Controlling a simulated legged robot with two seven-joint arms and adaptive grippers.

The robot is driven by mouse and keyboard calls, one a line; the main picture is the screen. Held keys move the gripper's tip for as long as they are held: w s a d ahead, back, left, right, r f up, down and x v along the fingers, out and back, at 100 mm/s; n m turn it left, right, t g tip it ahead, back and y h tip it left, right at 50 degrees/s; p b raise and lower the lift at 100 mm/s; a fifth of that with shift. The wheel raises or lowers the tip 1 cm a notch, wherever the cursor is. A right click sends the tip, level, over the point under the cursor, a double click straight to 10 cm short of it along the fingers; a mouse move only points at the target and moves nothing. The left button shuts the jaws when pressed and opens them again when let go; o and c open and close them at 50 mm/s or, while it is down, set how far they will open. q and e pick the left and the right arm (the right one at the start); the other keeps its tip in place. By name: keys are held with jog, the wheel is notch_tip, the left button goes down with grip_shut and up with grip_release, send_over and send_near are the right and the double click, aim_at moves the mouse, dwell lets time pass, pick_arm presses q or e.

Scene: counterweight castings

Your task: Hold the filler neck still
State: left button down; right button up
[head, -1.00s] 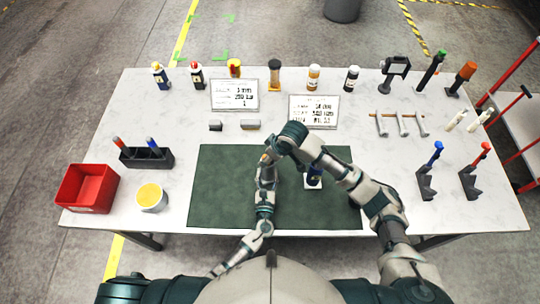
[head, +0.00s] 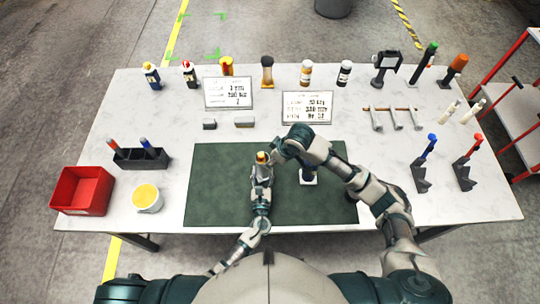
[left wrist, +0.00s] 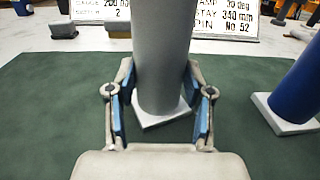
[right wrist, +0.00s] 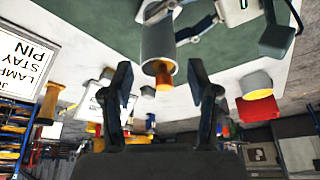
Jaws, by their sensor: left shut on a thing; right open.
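The filler neck appears to be the grey upright cylinder (left wrist: 162,50) on a square base, standing on the green mat. Its open top (head: 262,157) shows yellow-orange in the head view. My left gripper (left wrist: 160,108) is shut around it low down, with blue pads at its sides. My right gripper (right wrist: 160,85) is open and empty. In the right wrist view the neck (right wrist: 158,42) and its orange mouth lie beyond the fingertips, apart from them. In the head view my right wrist is just right of the neck, its fingers hard to make out.
A blue cylinder on a white base (head: 308,174) stands on the mat (head: 225,205) right of the neck, partly under my right arm. A red bin (head: 83,190), a yellow-filled cup (head: 147,197) and a dark holder (head: 141,157) stand left. Two sign plates (head: 228,93) stand behind.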

pick_arm(q)
jog(key=shift+s+a+f, duration=0.15)
jog(key=shift+s+f, duration=0.05)
jog(key=shift+f, duration=0.35)
jog(key=c, duration=0.7)
grip_release()
jog(key=o, duration=0.3)
jog(key=shift+w, duration=0.1)
jog(key=shift+o, duration=0.2)
jog(key=shift+w+r, duration=0.15)
